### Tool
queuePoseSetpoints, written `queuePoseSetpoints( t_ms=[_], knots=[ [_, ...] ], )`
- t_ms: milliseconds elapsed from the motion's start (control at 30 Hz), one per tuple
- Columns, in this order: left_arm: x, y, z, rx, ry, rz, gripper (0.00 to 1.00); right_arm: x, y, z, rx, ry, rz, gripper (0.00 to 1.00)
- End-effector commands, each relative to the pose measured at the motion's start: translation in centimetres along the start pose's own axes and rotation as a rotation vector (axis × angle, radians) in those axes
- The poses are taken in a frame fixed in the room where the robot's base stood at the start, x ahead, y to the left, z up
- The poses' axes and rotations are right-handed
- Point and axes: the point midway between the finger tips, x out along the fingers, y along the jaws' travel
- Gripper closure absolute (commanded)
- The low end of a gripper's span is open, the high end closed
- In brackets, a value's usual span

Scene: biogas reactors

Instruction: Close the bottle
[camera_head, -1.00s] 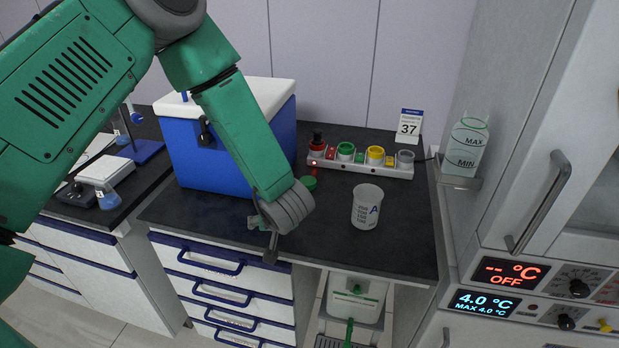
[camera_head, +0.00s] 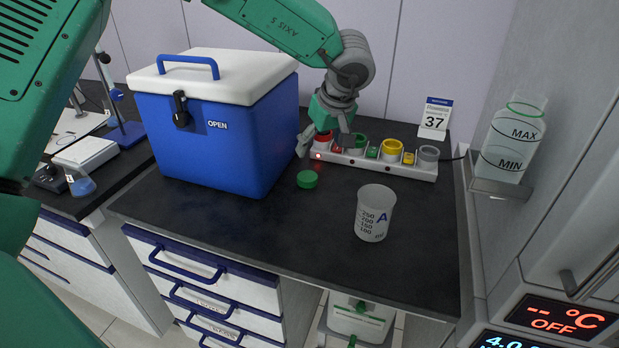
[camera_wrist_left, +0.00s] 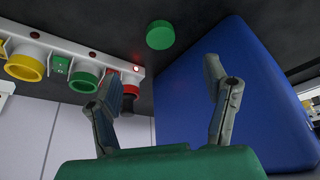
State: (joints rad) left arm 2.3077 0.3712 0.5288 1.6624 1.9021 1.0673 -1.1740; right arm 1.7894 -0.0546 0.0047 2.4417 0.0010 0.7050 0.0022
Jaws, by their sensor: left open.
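My left gripper (camera_head: 324,146) is open at the left end of the white rack, its fingers pointing down. In the left wrist view the gripper (camera_wrist_left: 162,70) has nothing clasped between its spread fingers. A dark bottle (camera_wrist_left: 128,103) stands in the rack's red socket (camera_wrist_left: 131,87), close beside the left-hand finger in that view and partly hidden by it. In the head view the gripper hides the bottle. A green round cap (camera_head: 307,179) lies on the dark worktop in front of the gripper; it also shows in the left wrist view (camera_wrist_left: 160,35).
The white rack (camera_head: 398,170) has green, yellow and grey sockets too. A blue cooler box (camera_head: 215,150) stands close left of the gripper. The worktop's front middle is clear.

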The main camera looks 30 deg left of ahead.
Motion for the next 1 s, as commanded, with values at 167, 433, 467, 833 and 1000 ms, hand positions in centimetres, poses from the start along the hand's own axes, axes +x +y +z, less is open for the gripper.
queuePoseSetpoints(
  t_ms=[167,433,467,833,1000],
  knots=[
    [1.8,0.0,0.0,0.001,0.0,-0.006,0.31,0.3,0.0,0.0,0.0,0.001,0.0,0.33],
    [7.0,0.0,0.0,0.0,0.001,-0.005,0.31,1.1,0.0,0.0,0.0,0.001,0.0,0.33],
    [7.5,0.0,0.0,0.0,0.001,-0.005,0.31,1.1,0.0,0.0,0.0,0.001,0.0,0.33],
    [8.8,0.0,-0.1,0.001,0.001,-0.002,0.31,1.2,0.0,0.0,0.0,0.001,0.0,0.33],
    [9.0,0.0,-0.1,0.0,0.001,-0.002,0.31,1.2,0.0,0.0,0.0,0.001,0.0,0.33]
  ],
)
